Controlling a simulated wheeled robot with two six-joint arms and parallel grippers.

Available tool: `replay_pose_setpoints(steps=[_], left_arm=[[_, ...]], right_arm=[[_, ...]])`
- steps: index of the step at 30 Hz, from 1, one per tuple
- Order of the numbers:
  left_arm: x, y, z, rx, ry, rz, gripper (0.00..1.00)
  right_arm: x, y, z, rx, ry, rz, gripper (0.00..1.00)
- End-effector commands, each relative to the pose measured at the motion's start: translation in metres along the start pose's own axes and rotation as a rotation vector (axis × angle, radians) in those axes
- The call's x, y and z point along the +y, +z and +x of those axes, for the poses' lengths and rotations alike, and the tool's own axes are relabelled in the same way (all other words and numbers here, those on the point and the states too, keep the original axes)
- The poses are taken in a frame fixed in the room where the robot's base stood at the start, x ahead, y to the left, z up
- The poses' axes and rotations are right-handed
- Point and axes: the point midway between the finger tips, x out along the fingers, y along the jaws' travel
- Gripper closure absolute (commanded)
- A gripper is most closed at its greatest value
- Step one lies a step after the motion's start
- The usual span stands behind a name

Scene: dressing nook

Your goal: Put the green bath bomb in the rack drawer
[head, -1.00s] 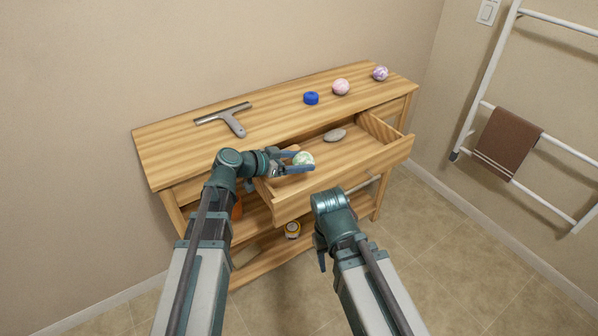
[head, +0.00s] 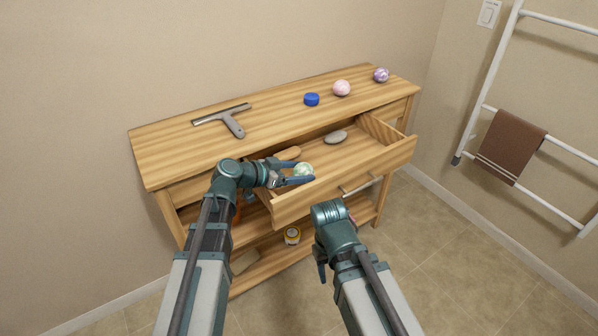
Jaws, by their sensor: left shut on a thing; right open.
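The green bath bomb (head: 303,170) is pale green and marbled. My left gripper (head: 305,174) is shut on it, one finger on each side, over the left part of the open rack drawer (head: 388,157). I cannot tell whether the bath bomb touches the drawer floor. The drawer is pulled out of the wooden rack (head: 165,152). My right gripper (head: 320,264) is open and points down in front of the rack, below the drawer front, partly hidden by its own wrist.
In the drawer lie a grey stone (head: 336,137) and a tan wooden item (head: 288,153). On the rack top are a squeegee (head: 232,124), a blue round item (head: 312,99), a pink ball (head: 342,88) and a purple ball (head: 381,75). A yellow-labelled jar (head: 292,236) stands on the lower shelf.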

Motion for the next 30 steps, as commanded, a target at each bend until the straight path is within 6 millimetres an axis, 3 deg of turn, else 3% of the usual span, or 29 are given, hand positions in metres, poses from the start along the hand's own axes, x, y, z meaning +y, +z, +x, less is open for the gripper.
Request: replay_pose_setpoints(steps=[1, 5, 12, 17, 30], left_arm=[[0.0, -0.001, 0.0, 0.0, 0.0, 0.0, 0.2], [0.0, -0.001, 0.0, 0.0, 0.0, 0.0, 0.0], [0.0, -0.002, -0.001, 0.0, 0.0, 0.0, 0.0], [0.0, -0.015, -0.006, 0.0, 0.0, 0.0, 0.0], [0.001, -0.015, -0.096, 0.0, -0.003, -0.002, 0.0]], right_arm=[[0.0, 0.0, -0.001, 0.0, 0.0, 0.0, 0.5], [0.0, 0.0, -0.001, 0.0, 0.0, 0.0, 0.5], [0.0, 0.0, -0.002, 0.0, 0.0, 0.0, 0.5], [0.002, 0.001, -0.016, 0.0, 0.0, 0.0, 0.5], [0.005, 0.003, -0.05, 0.0, 0.0, 0.0, 0.5]])
